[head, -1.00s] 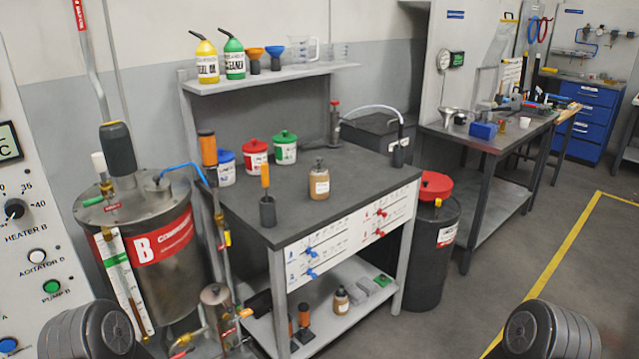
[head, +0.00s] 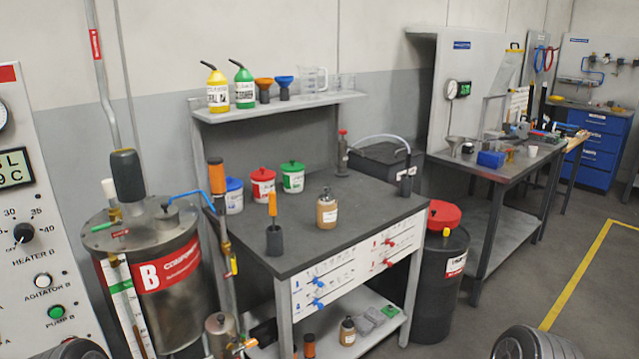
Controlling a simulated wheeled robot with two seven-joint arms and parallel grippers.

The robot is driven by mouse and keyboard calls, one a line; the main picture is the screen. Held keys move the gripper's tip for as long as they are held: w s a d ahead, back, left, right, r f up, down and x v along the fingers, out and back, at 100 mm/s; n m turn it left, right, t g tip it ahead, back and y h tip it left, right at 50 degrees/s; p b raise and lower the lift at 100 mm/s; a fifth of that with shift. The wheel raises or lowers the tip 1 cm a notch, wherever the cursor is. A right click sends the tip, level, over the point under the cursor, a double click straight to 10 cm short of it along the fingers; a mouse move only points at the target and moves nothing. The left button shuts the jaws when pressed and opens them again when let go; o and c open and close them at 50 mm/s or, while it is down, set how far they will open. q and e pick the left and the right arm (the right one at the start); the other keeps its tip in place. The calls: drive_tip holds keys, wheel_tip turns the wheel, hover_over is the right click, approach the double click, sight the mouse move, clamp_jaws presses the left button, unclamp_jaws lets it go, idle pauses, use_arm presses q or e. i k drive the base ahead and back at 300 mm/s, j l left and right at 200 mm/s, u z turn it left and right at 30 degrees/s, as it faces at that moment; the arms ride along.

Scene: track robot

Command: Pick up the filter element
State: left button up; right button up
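I cannot tell for certain which thing is the filter element. An orange-topped dark cylinder (head: 273,225) stands upright on the grey workbench (head: 350,205), near its front left corner. A second orange-and-black piece (head: 217,180) stands at the bench's left edge by the pipework. Smaller orange-and-black pieces (head: 309,345) stand on the lower shelf, partly cut off by the picture's bottom edge.
An amber bottle (head: 327,209) and lidded tubs in blue (head: 233,196), red (head: 262,186) and green (head: 292,178) stand on the bench. A steel tank (head: 160,290) is at left. A black drum (head: 437,290) with red lid stands right of the bench. Floor at right is open.

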sight(326, 198)
drive_tip(key=i+l+u, duration=0.1)
drive_tip(key=u, duration=0.25)
drive_tip(key=l+u, duration=0.4)
drive_tip(key=i+l+u, duration=0.1)
drive_tip(key=u, duration=0.25)
drive_tip(key=l+u, duration=0.2)
drive_tip(key=l, duration=0.5)
drive_tip(key=l+u, duration=0.15)
drive_tip(key=l, duration=0.55)
drive_tip(key=l+u, duration=0.2)
drive_tip(key=l, duration=0.5)
drive_tip(key=k+l+u, duration=0.2)
drive_tip(key=l, duration=0.5)
drive_tip(key=k+l, duration=0.1)
drive_tip(key=l, duration=0.45)
drive_tip(key=k+l, duration=0.1)
drive_tip(key=l, duration=0.45)
drive_tip(key=k+l, duration=0.1)
drive_tip(key=l, duration=0.5)
